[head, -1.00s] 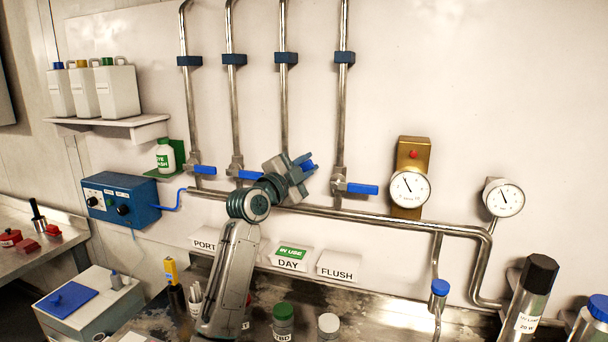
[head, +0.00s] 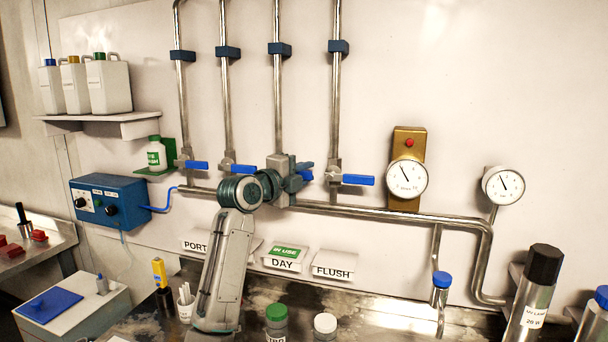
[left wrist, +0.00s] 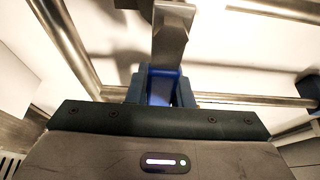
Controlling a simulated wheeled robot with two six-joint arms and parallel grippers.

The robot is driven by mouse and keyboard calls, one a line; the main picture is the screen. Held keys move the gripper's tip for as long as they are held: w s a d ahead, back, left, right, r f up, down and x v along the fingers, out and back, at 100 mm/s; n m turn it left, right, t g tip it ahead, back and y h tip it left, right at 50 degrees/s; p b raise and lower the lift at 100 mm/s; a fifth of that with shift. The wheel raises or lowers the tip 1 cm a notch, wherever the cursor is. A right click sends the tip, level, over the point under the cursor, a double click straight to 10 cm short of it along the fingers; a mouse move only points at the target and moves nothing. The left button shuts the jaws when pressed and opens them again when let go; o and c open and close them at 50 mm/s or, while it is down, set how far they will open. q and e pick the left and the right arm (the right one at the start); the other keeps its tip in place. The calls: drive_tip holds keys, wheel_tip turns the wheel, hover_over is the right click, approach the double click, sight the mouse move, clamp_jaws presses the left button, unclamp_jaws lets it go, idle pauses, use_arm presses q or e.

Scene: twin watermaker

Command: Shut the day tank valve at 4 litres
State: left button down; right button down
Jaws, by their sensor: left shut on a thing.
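My left gripper (head: 302,178) is at the valve on the third pipe (head: 278,110) from the left, above the sign reading DAY (head: 283,259). In the left wrist view its fingers are shut on the blue valve handle (left wrist: 161,88), one finger on each side. A grey metal lever part (left wrist: 172,35) runs up from the handle there. In the head view the gripper hides most of this valve, so its exact angle is hard to tell. A green IN USE tag sits on the DAY sign. No litre figure is readable. My right gripper is not in view.
Three other blue valve handles, (head: 195,165), (head: 243,169) and (head: 357,180), point right. A round gauge (head: 407,180) on a brass plate and another gauge (head: 503,185) hang at right. A blue control box (head: 118,202) is at left. Bottles stand on the bench below.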

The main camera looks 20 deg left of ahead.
use_arm(q)
drive_tip(key=shift+f, duration=0.15)
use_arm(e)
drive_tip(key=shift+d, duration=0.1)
use_arm(q)
drive_tip(key=c, duration=1.3)
unclamp_jaws()
drive_tip(key=b+v, duration=0.3)
drive_tip(key=v, duration=0.7)
drive_tip(key=shift+s+a, duration=0.15)
drive_tip(key=shift+s, duration=0.25)
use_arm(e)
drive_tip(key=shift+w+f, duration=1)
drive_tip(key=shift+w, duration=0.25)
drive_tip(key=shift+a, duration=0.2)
